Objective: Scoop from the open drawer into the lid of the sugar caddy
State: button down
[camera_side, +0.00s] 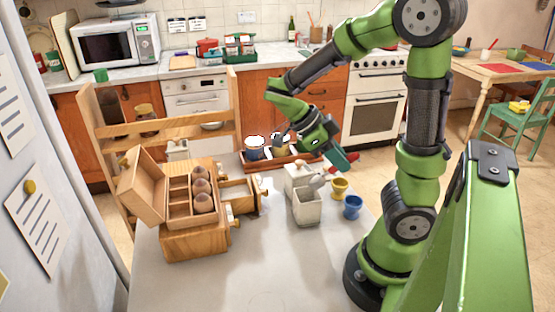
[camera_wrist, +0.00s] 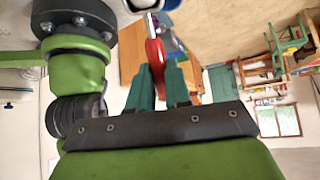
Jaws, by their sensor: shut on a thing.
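My gripper (camera_side: 342,162) has teal fingers shut on the red handle of a scoop (camera_side: 333,171), to the right of the white caddy. In the wrist view the red handle (camera_wrist: 155,52) is between the fingers (camera_wrist: 158,82). The scoop's grey end seems to lie over or beside the caddy's rim; I cannot tell whether it holds anything. The white caddy (camera_side: 307,208) stands on the grey table with a second pale block-like part (camera_side: 297,176) behind it; I cannot tell which is the lid. The open drawer (camera_side: 239,196) juts right from a wooden box; its contents are unclear.
The wooden box (camera_side: 195,240) has a raised lid (camera_side: 140,185) and several round brown things in compartments. A yellow cup (camera_side: 340,188) and a blue cup (camera_side: 353,207) stand right of the caddy. A brown tray (camera_side: 268,162) lies behind. The table's front (camera_side: 265,270) is clear.

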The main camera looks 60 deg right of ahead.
jog(key=g, duration=0.1)
jog(key=w+g, duration=0.1)
jog(key=w+h, duration=0.1)
jog(key=shift+a+r+g, duration=0.35)
jog(key=shift+a+g, duration=0.05)
jog(key=shift+w+a+r+g+h, duration=0.15)
jog(key=shift+w+a+g+h, duration=0.2)
jog(key=shift+w+g, duration=0.4)
jog(key=shift+w+a+r+g+h, duration=0.1)
jog(key=shift+w+a+g+h, duration=0.15)
jog(key=shift+w+g+h, duration=0.45)
jog(key=shift+s+g, duration=0.15)
jog(key=shift+g, duration=0.1)
jog(key=shift+r, duration=2.55)
jog(key=shift+y, duration=0.25)
